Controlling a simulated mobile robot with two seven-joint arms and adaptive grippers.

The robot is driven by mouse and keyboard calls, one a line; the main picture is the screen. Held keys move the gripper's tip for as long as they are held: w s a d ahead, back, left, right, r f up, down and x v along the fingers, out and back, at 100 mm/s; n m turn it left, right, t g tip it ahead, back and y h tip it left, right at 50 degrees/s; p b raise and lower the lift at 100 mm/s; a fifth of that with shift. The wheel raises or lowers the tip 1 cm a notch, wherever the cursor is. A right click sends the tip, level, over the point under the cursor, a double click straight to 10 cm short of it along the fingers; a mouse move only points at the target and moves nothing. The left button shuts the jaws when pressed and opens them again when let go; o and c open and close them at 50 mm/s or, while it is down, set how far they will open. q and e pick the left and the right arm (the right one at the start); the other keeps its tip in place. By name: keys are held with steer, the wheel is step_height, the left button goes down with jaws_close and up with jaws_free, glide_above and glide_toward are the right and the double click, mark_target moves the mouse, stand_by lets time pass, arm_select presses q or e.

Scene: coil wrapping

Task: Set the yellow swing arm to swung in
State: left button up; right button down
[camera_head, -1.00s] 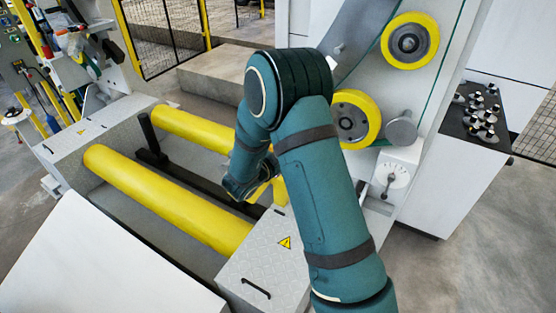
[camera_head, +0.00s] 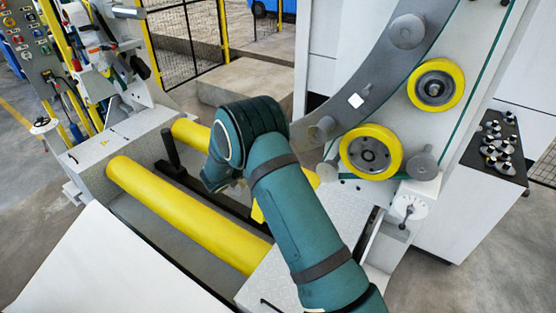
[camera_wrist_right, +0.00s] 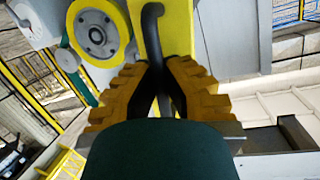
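The yellow swing arm (camera_wrist_right: 177,30) shows in the right wrist view as a yellow plate at the top centre, with a dark curved handle (camera_wrist_right: 152,18) in front of it. My right gripper (camera_wrist_right: 165,66) has its two ridged yellow-brown fingers drawn together on the handle, with the bar between their dark tips. In the head view only bits of yellow that look like the swing arm (camera_head: 257,213) show beside my teal right arm, which hides most of it. The right fingers are hidden there too. My left gripper is in neither current view.
Long yellow rollers (camera_head: 185,211) lie in the machine bed left of my arm. A grey curved ring (camera_head: 372,85) with yellow wheels (camera_head: 371,152) stands to the right. A small dial lever (camera_head: 406,212) and a dark panel of knobs (camera_head: 497,146) are farther right.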

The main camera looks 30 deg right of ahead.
steer(key=shift+n, duration=0.5)
steer(key=w+a, duration=0.1)
steer(key=w, duration=0.1)
steer(key=w+a, duration=0.1)
steer(key=w, duration=0.1)
steer(key=shift+a+r, duration=0.15)
steer(key=shift+w+r, duration=0.1)
steer(key=c, duration=1.1)
jaws_free()
steer(key=shift+w+a, duration=0.1)
steer(key=shift+a, duration=0.05)
steer(key=shift+o, duration=0.4)
steer(key=shift+w+a, duration=0.1)
steer(key=v, duration=1.2)
steer(key=shift+w, duration=0.1)
